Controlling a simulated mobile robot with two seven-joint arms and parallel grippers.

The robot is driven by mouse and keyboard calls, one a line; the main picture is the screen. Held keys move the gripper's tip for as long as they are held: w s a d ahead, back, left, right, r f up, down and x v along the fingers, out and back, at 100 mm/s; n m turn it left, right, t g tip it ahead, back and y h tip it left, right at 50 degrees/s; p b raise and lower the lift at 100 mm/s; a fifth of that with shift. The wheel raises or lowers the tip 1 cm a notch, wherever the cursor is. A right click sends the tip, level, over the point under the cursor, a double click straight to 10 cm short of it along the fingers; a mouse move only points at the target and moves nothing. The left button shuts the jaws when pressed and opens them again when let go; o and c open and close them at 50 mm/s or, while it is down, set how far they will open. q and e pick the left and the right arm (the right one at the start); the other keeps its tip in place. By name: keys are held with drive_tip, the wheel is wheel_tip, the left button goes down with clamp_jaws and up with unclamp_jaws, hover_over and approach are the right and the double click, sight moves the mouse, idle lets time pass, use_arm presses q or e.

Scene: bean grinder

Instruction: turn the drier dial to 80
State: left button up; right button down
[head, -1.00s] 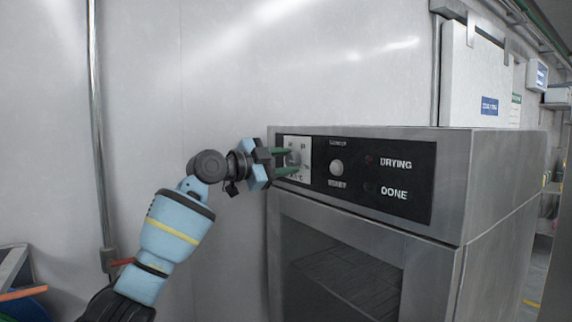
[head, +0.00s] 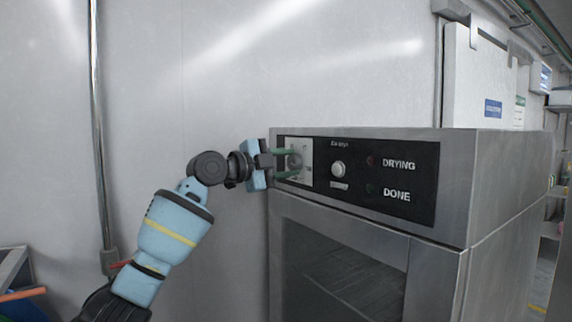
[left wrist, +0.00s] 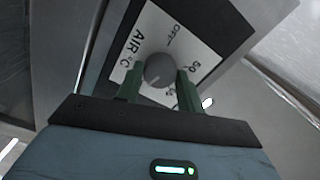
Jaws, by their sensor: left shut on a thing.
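The drier (head: 440,235) is a grey metal box with a black control panel (head: 350,178). Its dial (head: 294,161) is a round grey knob on a white scale plate (head: 307,152) at the panel's left end. In the left wrist view the dial (left wrist: 159,70) sits between the green fingers, with OFF, 50 and AIR °C readable around it; the number 80 is not readable. My left gripper (head: 288,163) is shut on the dial, reaching in from the left. My right gripper is in neither view.
A dark glass door (head: 340,275) is below the panel. A white box (head: 480,75) stands behind the drier. A metal pipe (head: 100,130) runs down the left wall.

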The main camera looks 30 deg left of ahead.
use_arm(q)
drive_tip(key=o, duration=1)
drive_tip(key=b+v, duration=0.1)
drive_tip(key=v, duration=0.7)
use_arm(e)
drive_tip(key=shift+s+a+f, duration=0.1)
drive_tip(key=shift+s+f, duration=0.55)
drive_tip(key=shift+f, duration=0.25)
use_arm(q)
drive_tip(key=shift+w, duration=0.1)
